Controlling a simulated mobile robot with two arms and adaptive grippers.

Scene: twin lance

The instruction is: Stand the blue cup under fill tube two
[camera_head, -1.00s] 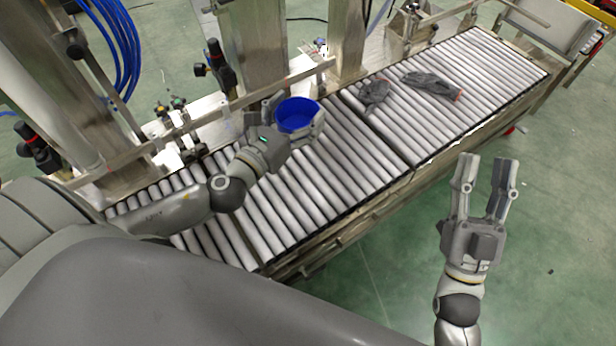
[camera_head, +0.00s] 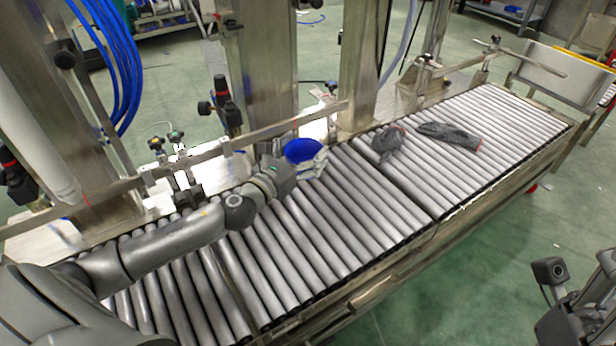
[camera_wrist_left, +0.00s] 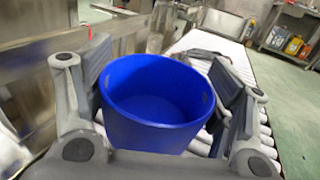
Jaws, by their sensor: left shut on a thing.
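The blue cup (camera_head: 303,150) is held by my left gripper (camera_head: 304,163) over the far side of the roller conveyor (camera_head: 330,215), near the guide rail. In the left wrist view the cup (camera_wrist_left: 150,100) sits between the two grey fingers, its open rim up and its inside showing empty. I cannot tell whether its base touches the rollers. My right gripper (camera_head: 575,300) shows only in part at the lower right edge, away from the conveyor, and its finger state is unclear. I cannot make out which part is fill tube two.
A metal guide rail (camera_head: 245,140) runs along the conveyor's far side, with steel posts (camera_head: 365,65) behind it. Dark gloves (camera_head: 450,135) lie on the rollers to the right. Blue hoses (camera_head: 105,60) hang at upper left. The near rollers are clear.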

